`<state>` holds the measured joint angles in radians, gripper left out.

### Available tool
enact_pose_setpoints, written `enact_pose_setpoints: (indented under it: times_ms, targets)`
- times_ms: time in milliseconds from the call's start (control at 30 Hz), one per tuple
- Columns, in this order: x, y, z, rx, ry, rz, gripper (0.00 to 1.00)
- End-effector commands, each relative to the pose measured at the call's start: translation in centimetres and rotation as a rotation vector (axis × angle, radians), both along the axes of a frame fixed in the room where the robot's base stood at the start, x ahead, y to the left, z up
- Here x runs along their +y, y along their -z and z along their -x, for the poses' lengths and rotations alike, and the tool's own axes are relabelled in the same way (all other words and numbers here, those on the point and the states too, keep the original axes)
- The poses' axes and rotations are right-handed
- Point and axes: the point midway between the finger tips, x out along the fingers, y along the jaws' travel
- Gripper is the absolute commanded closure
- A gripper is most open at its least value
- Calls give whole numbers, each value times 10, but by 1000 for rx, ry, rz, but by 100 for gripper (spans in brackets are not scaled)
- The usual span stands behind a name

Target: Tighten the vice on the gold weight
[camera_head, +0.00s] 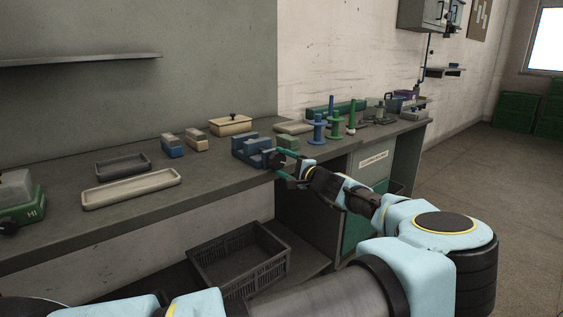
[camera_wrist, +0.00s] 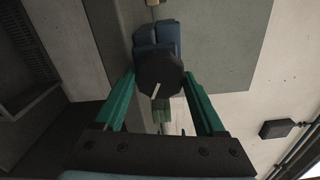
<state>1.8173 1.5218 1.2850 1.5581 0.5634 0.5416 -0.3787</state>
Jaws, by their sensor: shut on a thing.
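The blue vice (camera_head: 247,148) stands near the front edge of the bench; in the wrist view its blue body (camera_wrist: 155,34) shows behind the knob. The dark faceted knob (camera_wrist: 160,70), with a pale line on its face, sits between the green fingers of my gripper (camera_wrist: 160,77). My gripper (camera_head: 281,166) reaches the front of the vice from the right and is shut on this knob. I cannot make out the gold weight in either view. The gap between the vice jaws cannot be told.
On the bench (camera_head: 215,181), a dark tray (camera_head: 122,163), a cream tray (camera_head: 132,190), small blocks (camera_head: 172,148) and a lidded cream box (camera_head: 231,125) stand left of the vice. Blue and green spindles (camera_head: 335,125) stand to the right. A dark crate (camera_head: 238,262) sits below.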

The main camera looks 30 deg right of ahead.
Motion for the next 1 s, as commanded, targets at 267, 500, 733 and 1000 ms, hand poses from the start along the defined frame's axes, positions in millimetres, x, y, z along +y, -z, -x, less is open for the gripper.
enact_pose_setpoints:
  times_ms: [267, 500, 733, 1000]
  targets:
    - [-1, 0, 0, 41, 3, -197, 83]
    - [-1, 1, 1, 59, 3, -296, 83]
    - [-1, 2, 1, 66, 3, -335, 83]
    - [-1, 2, 1, 67, 3, -338, 83]
